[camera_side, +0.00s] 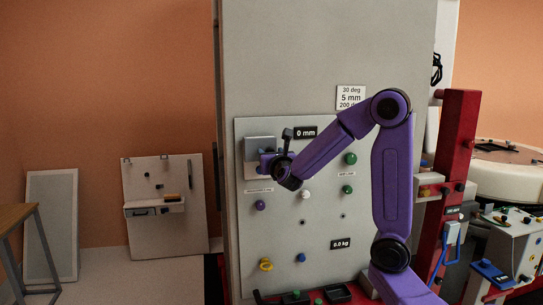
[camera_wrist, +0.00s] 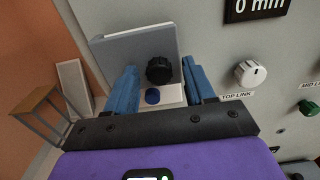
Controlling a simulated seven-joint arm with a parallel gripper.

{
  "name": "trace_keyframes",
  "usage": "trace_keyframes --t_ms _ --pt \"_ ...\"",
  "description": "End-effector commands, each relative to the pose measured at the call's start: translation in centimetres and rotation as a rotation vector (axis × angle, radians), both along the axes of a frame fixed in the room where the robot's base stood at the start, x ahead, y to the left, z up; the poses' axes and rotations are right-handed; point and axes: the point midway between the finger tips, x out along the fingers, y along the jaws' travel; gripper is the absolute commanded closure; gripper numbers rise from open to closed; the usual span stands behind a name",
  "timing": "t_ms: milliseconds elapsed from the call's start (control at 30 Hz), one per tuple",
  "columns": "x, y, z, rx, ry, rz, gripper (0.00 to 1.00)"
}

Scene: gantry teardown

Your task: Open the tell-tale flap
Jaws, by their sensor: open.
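The tell-tale flap seems to be the grey plate (camera_side: 260,143) at the upper left of the panel; in the wrist view the grey plate (camera_wrist: 130,46) lies just beyond my fingers. A ribbed black knob (camera_wrist: 160,69) shows at its lower right, between my fingers in the picture. A small blue button (camera_wrist: 152,96) is below the knob on a pale strip. My gripper (camera_side: 264,159) is at the plate's lower part in the side view. In the wrist view my gripper (camera_wrist: 159,66) has its blue fingers apart, with nothing held. I cannot tell whether the fingers touch the knob or the plate.
A "0 mm" display (camera_side: 306,132) is right of the plate. A white TOP LINK knob (camera_wrist: 250,73) and a green knob (camera_wrist: 308,108) lie to the right. Purple (camera_side: 260,205) and white (camera_side: 305,194) knobs sit lower. Open floor and a wooden table (camera_side: 18,215) are left.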

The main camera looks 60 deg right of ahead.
Motion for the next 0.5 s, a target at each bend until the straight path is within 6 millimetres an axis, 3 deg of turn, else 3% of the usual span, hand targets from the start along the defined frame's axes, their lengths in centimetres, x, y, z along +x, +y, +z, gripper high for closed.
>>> trace_keyframes --t_ms 267,400,433,500 --pt "0.06 -0.06 0.0 0.0 0.0 0.0 0.49" --pt "0.06 -0.05 0.0 0.0 0.0 0.0 0.95" --pt "0.06 -0.04 0.0 0.0 0.0 0.0 1.0" --pt "0.06 -0.04 0.0 0.0 0.0 0.0 1.0"
